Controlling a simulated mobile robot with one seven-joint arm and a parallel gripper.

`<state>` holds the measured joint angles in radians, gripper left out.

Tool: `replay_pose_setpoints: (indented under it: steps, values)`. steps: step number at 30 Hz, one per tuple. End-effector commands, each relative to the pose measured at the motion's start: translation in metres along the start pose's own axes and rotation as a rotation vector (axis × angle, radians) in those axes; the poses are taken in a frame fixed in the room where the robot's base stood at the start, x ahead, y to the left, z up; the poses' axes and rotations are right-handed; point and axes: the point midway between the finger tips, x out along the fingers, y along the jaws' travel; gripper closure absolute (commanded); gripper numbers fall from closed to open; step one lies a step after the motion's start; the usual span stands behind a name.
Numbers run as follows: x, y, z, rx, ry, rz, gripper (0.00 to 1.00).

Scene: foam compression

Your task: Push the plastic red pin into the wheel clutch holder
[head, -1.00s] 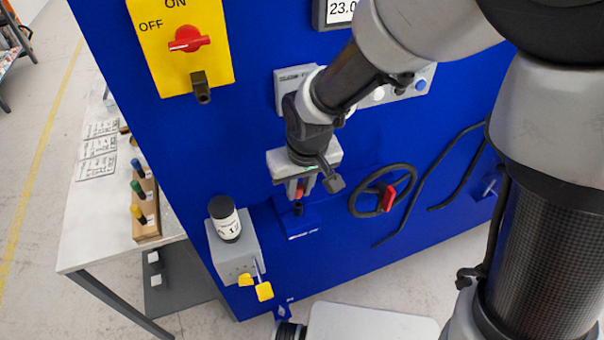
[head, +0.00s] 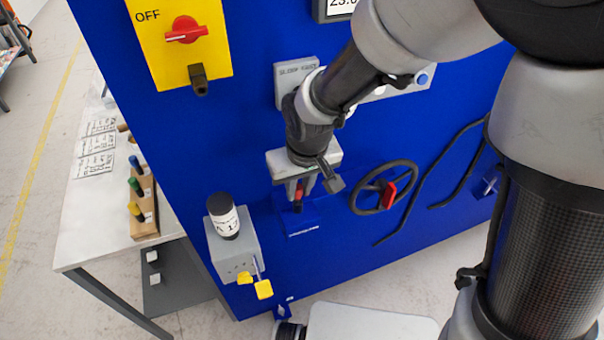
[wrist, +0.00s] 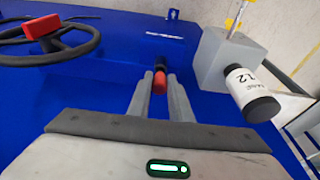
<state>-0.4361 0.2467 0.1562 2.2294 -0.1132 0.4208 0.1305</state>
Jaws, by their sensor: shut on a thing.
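The red pin (wrist: 160,82) sits between the two fingers of my gripper (wrist: 161,88), which is shut on it. In the head view my gripper (head: 299,192) points down at the panel, and a bit of the red pin (head: 298,196) shows between its fingers. The wheel clutch holder (head: 303,222) looks like a blue bracket with a white label on the blue panel, directly below the gripper. A dark part lies just beyond the pin at the holder. I cannot tell how deep the pin sits in it.
A black handwheel with a red knob (head: 388,196) is right of the gripper. A grey box (head: 234,258) with a black-capped bottle (head: 225,219) and yellow levers stands to the left. A yellow switch plate (head: 181,60) is above. Dark curved rails (head: 430,188) lie right.

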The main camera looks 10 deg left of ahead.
Motion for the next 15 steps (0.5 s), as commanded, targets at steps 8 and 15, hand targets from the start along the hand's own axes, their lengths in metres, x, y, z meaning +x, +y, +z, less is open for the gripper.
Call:
replay_pose_setpoints:
  steps: [8, 15]
  values:
    - [0.0065, 0.0000, 0.0017, 0.000, 0.000, 0.000, 1.00]
    - [0.0112, 0.0000, 0.0029, 0.000, 0.000, 0.000, 1.00]
